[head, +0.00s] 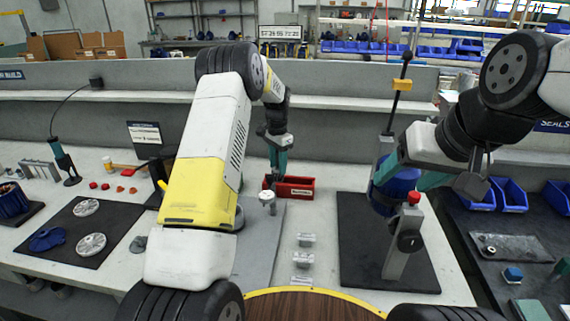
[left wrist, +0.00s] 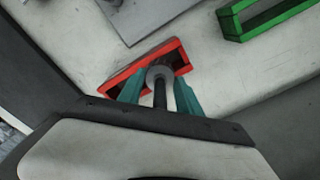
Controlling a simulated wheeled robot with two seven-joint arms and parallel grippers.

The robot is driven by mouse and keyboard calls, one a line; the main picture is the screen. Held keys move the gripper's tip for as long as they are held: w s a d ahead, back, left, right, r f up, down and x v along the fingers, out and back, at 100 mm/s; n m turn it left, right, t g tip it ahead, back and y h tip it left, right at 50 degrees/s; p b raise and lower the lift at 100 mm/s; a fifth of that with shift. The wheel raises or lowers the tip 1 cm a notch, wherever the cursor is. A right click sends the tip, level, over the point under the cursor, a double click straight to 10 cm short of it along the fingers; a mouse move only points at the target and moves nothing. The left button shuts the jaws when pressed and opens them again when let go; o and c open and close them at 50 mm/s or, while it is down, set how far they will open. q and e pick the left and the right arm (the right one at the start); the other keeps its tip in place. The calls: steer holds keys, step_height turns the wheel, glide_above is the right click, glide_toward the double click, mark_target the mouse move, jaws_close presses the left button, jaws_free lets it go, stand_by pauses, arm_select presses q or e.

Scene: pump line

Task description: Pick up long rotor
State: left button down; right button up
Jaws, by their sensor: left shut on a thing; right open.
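My left gripper (head: 275,172) is shut and points down near the red bin (head: 300,187) in the head view. In the left wrist view the teal fingers (left wrist: 160,95) are closed on the dark shaft of a rotor (left wrist: 160,75), which has a round grey head. The head sits beyond the fingertips, in front of the red bin (left wrist: 115,82). In the head view the rotor's pale head (head: 267,198) shows below the fingers. I take this to be the long rotor; its full length is hidden. My right gripper (head: 412,174) is open beside the blue housing (head: 396,188) on the press.
The press stands on a black mat (head: 360,265). Small metal parts (head: 304,258) stand in the middle of the table. A black mat (head: 60,222) at left holds discs and a blue part. A green tray (left wrist: 235,25) lies near the red bin.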

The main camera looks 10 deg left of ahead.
arm_select(q)
step_height(320, 180, up, 10)
steer(key=shift+r, duration=0.1)
stand_by(0.4)
